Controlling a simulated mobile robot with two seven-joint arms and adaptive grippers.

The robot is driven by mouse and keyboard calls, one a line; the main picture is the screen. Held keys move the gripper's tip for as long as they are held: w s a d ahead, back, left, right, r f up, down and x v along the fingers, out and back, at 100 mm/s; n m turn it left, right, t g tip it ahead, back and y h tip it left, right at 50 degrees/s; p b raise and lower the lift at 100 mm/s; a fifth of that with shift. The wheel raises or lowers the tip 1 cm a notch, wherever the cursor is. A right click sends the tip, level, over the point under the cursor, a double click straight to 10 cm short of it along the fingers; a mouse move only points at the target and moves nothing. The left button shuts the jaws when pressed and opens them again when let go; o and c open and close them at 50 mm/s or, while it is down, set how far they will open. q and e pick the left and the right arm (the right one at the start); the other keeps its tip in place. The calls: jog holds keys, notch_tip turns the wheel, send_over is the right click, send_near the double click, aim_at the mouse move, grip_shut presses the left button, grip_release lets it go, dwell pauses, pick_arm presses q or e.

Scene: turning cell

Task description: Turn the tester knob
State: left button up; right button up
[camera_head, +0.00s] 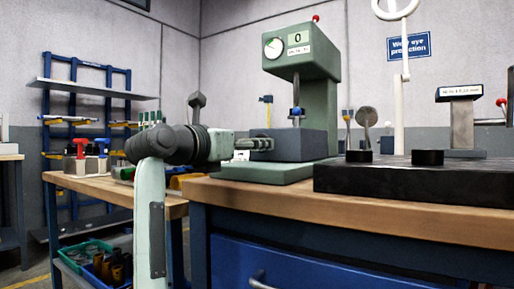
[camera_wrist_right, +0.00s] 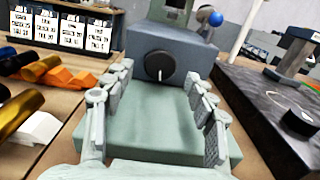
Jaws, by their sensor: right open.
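The tester (camera_head: 318,105) is a green machine on the workbench with a round dial and a display reading 0. Its black round knob (camera_wrist_right: 159,66) is on the face of the grey lower block and has a pale upright mark. My right gripper (camera_wrist_right: 158,82) is open, its fingers to the left and right of the knob in the wrist view. In the head view my right gripper (camera_head: 262,143) points right at the tester's grey block (camera_head: 305,146), and the knob is hidden there. My left gripper is not in view.
A black plate (camera_head: 420,180) with black pucks and a gauge stand lies right of the tester. Orange-handled tools (camera_wrist_right: 70,78) lie left of the gripper in the wrist view. A blue rack (camera_head: 75,130) stands at the far left. The bench front edge is wooden.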

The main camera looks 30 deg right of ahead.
jog(key=shift+x, duration=1.8)
jog(key=c, duration=1.1)
jog(key=shift+m, duration=1.7)
jog(key=o, duration=1.1)
